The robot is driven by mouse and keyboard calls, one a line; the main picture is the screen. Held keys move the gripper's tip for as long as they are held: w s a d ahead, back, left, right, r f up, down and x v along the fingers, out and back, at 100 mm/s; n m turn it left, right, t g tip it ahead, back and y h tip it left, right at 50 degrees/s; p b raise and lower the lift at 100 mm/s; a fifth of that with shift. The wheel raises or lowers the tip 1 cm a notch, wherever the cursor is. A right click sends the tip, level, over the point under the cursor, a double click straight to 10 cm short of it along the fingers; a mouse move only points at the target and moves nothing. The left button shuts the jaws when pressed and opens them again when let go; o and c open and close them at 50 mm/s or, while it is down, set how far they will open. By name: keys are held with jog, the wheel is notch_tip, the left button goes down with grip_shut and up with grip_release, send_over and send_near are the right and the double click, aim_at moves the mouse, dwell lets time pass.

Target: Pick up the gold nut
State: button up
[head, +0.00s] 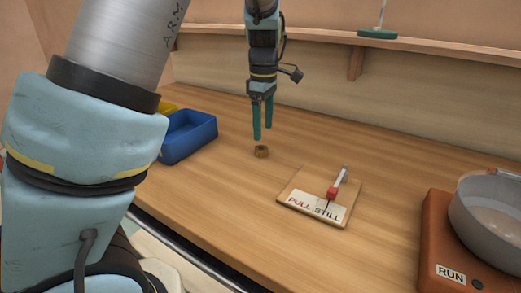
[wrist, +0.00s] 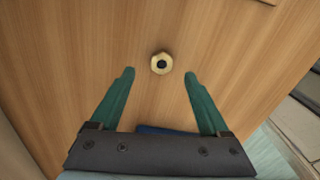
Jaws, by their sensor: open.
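The gold nut (head: 261,152) lies flat on the wooden bench, with clear wood around it. In the wrist view the nut (wrist: 161,63) shows its dark centre hole and sits just beyond the fingertips, about midway between them sideways. My gripper (head: 263,138) points down with its two green fingers above the nut. In the wrist view the gripper (wrist: 159,73) is open, its fingers spread wide and nothing between them. The nut is apart from both fingers.
A wooden board with a "PULL STILL" label (head: 312,206) lies to the right. An orange "RUN" box (head: 440,240) bears a metal bowl (head: 490,215). A shelf (head: 420,45) runs along the back.

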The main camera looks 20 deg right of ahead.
aim_at(263, 148)
jog(key=shift+s+a+f+p, duration=0.1)
jog(key=shift+f+p, duration=0.15)
jog(key=shift+f, duration=1.25)
jog(key=shift+s+a+f+p, duration=0.1)
jog(key=shift+f+p, duration=0.15)
jog(key=shift+f, duration=1.2)
grip_shut()
